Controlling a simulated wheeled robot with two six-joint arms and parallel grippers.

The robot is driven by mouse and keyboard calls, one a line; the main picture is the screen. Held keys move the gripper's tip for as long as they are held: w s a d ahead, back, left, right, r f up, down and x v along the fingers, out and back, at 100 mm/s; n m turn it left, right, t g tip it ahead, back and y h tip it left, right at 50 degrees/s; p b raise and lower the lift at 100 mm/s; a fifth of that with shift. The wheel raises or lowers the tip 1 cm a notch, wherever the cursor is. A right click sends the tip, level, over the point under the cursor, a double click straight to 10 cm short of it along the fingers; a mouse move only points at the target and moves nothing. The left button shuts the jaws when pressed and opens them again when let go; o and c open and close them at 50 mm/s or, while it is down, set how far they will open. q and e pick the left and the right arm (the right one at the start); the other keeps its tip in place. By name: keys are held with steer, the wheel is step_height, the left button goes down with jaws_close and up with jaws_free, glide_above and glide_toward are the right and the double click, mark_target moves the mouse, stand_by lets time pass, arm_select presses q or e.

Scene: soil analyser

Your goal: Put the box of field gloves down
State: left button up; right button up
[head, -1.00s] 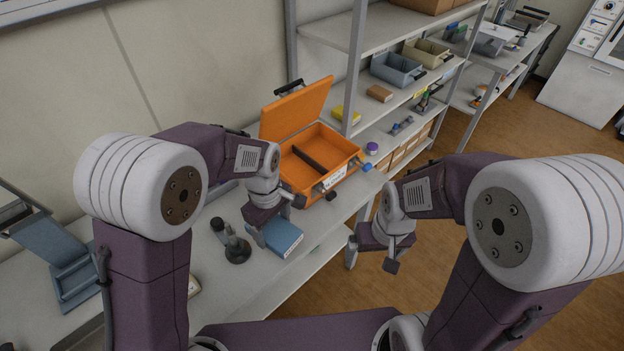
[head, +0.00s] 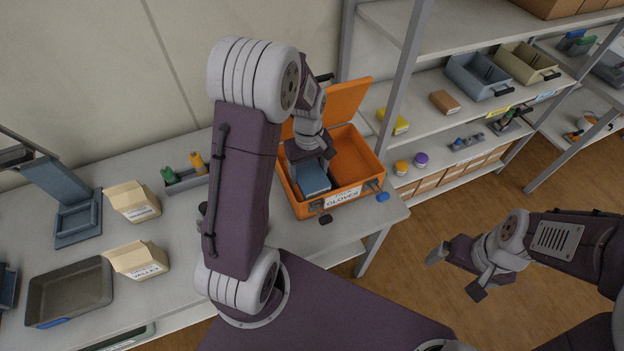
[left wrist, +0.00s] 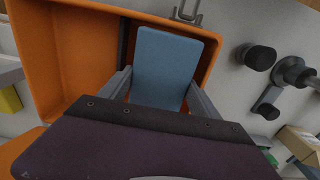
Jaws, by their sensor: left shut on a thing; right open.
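The box of field gloves is a blue box (head: 313,178), which also shows in the left wrist view (left wrist: 166,62). My left gripper (head: 308,163) is shut on it, with one finger on each side. The blue box is inside one compartment of the open orange case (head: 347,193), beside the dark divider. I cannot tell whether it touches the case floor. My right gripper (head: 458,272) is open and empty, over the floor at the right.
Two cream cartons (head: 133,203), a grey tray (head: 70,291) and a grey holder (head: 187,182) with green and orange items stand on the bench to the left. A shelf with bins (head: 478,76) is at the right. A dark microscope-like object (left wrist: 292,72) is beside the case.

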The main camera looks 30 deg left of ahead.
mark_target(310, 181)
arm_select(q)
steer(key=shift+w+d+f, duration=0.15)
steer(key=shift+w+f, duration=0.2)
steer(key=shift+f, duration=0.45)
steer(key=f, duration=0.3)
steer(key=shift+s+f, duration=0.1)
steer(key=shift+s, duration=0.2)
steer(key=shift+w+f, duration=0.2)
arm_select(e)
steer(key=shift+w+f, duration=0.2)
steer(key=shift+f, duration=0.1)
arm_select(q)
steer(key=shift+f, duration=0.1)
arm_select(e)
steer(key=shift+d, duration=0.1)
arm_select(q)
steer(key=o, duration=1.1)
steer(key=shift+s, duration=0.1)
arm_select(e)
steer(key=shift+s, duration=0.1)
